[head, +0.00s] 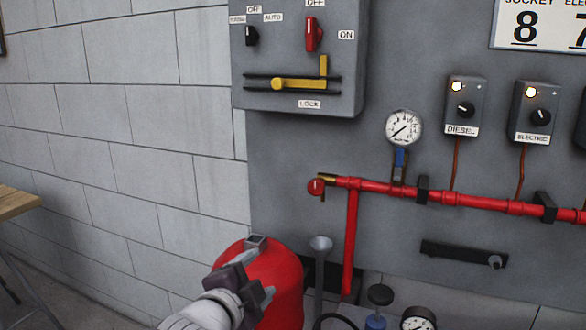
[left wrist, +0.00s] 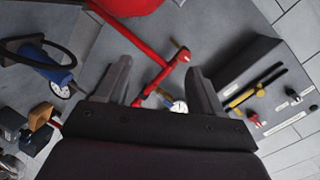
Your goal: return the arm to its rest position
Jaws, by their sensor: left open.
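My left gripper (head: 258,268) is in the lower middle of the head view, in front of the red tank (head: 285,268) and below the grey control box. Its two fingers stand apart with nothing held between them. In the left wrist view the open fingers (left wrist: 160,75) frame part of the red pipe, which lies beyond them. My left forearm comes in from the bottom edge. I cannot tell the exact gap between gripper and tank. My right gripper is in neither view.
The grey control box (head: 350,90) has a red switch (head: 312,35) and a yellow lever (head: 295,84). A red pipe (head: 390,187) crosses the panel below a gauge (head: 404,128). A wooden table (head: 15,202) is at far left.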

